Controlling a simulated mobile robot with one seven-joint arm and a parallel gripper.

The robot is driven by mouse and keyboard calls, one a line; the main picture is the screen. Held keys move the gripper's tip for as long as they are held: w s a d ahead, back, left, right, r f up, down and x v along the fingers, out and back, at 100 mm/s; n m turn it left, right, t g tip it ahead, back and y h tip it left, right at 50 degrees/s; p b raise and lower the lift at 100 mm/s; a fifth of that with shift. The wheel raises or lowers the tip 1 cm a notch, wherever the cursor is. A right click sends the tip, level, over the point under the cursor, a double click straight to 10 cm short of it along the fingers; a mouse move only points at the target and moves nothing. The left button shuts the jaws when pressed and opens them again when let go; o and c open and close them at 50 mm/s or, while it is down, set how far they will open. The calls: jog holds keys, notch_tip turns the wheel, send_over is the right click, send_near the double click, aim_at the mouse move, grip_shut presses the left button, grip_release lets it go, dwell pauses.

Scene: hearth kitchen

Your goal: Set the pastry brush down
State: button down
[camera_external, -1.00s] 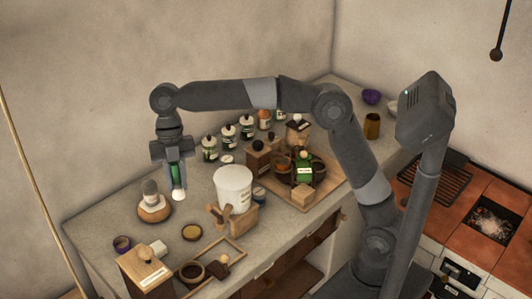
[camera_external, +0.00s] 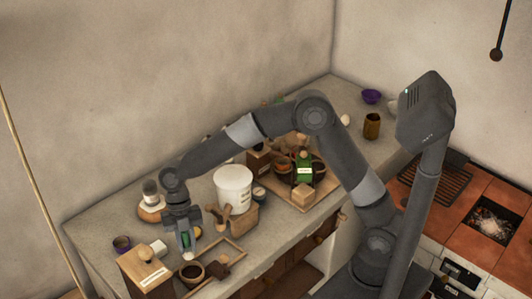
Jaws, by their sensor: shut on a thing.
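The pastry brush (camera_external: 187,242) is a green-handled thing with a pale lower end. My gripper (camera_external: 184,229) is shut on it and points down, holding it roughly upright low over the left part of the counter (camera_external: 102,217). The brush's tip is just behind a small brown bowl (camera_external: 192,270). I cannot tell whether the tip touches the counter or a frame there. The upper part of the brush is hidden by the gripper.
A white tub (camera_external: 233,187) stands to the right. A wooden frame (camera_external: 232,245) lies at the counter's front. My arm hides several bottles.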

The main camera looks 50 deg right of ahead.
notch_tip(320, 180, down, 8)
jog(key=shift+f, duration=0.1)
dwell(0.4)
jog(key=c, duration=1.2)
grip_release()
jog(key=shift+f, duration=0.1)
jog(key=shift+c, duration=0.2)
jog(key=v, duration=1.2)
jog(key=shift+d, duration=0.1)
